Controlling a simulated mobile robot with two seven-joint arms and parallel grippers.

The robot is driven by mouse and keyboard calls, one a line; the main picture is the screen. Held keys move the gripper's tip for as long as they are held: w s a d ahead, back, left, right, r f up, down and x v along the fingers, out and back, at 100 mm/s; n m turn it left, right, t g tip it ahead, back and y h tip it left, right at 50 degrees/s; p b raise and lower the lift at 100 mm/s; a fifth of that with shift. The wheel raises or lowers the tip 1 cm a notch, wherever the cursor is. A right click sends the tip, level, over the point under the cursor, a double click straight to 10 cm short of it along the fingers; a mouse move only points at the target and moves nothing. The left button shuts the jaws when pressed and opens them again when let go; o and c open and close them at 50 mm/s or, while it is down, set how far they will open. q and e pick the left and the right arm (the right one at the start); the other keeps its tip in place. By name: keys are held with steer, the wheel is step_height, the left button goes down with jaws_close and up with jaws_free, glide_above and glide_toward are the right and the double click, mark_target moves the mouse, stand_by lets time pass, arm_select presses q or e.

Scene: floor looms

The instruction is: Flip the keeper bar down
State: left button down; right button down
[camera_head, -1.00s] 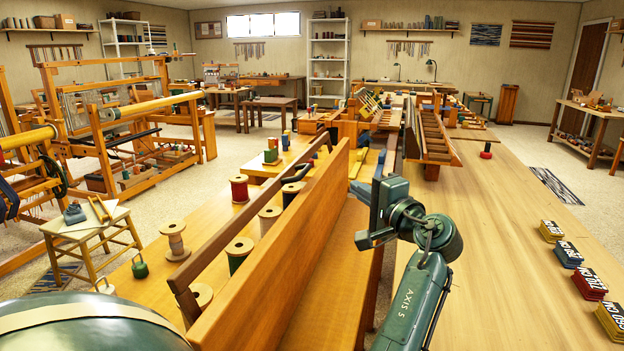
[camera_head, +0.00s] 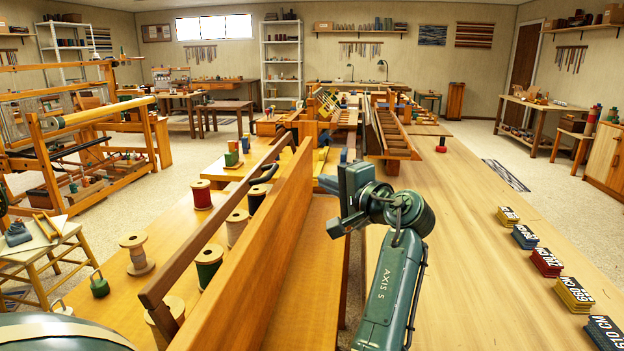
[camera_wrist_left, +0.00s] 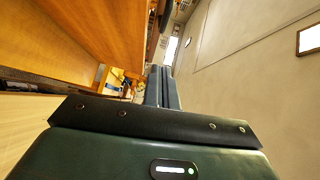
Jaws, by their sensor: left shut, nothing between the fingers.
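The bar cannot be made out there. My right gripper is out of view.
Spools, including a red one (camera_head: 202,195) and a green one (camera_head: 208,265), stand under and beside the bar. Wooden racks (camera_head: 390,135) stand farther along the bench. Stacks of labelled cards (camera_head: 546,262) line the right tabletop, whose middle is clear.

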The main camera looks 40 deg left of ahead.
arm_select(q)
glide_toward(276, 169)
steer(key=w+a, duration=0.2)
steer(key=w, duration=0.2)
steer(key=shift+s+a+f+p, duration=0.15)
steer(key=shift+s+a+p, duration=0.3)
steer(key=shift+a, duration=0.45)
steer(key=shift+s+a+f+p, duration=0.15)
steer(key=shift+s+a+p, duration=0.1)
steer(key=shift+s+a, duration=0.5)
steer(key=shift+w+a, duration=0.15)
steer(key=shift+a, duration=0.1)
